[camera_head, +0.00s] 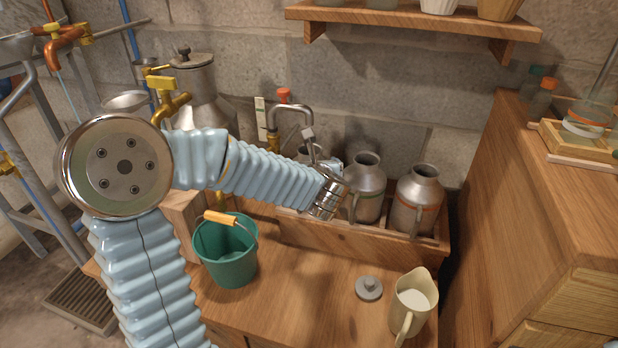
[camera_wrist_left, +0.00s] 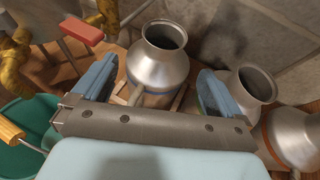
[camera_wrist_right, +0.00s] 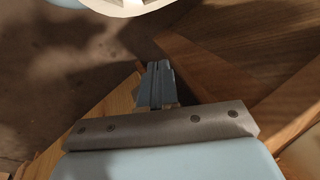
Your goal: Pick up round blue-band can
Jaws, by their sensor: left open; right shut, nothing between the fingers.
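In the left wrist view a round metal can (camera_wrist_left: 160,65) with an open mouth stands between the fingers of my left gripper (camera_wrist_left: 155,72). The fingers are open, one on each side of it, and I cannot tell whether they touch it. A bluish band shows low on this can, partly hidden by the gripper. In the head view my left gripper (camera_head: 326,170) covers most of that can. Two similar cans stand to its right, one with a greenish band (camera_head: 366,183) and one with an orange band (camera_head: 417,196). My right gripper (camera_wrist_right: 158,80) is shut and empty.
The cans stand in a wooden crate (camera_head: 300,232) against the block wall. A teal bucket (camera_head: 225,265), a grey lid (camera_head: 369,288) and a cream jug (camera_head: 412,305) are in front. A tap pipe (camera_head: 290,110) rises behind my left gripper. A wooden cabinet (camera_head: 540,210) stands right.

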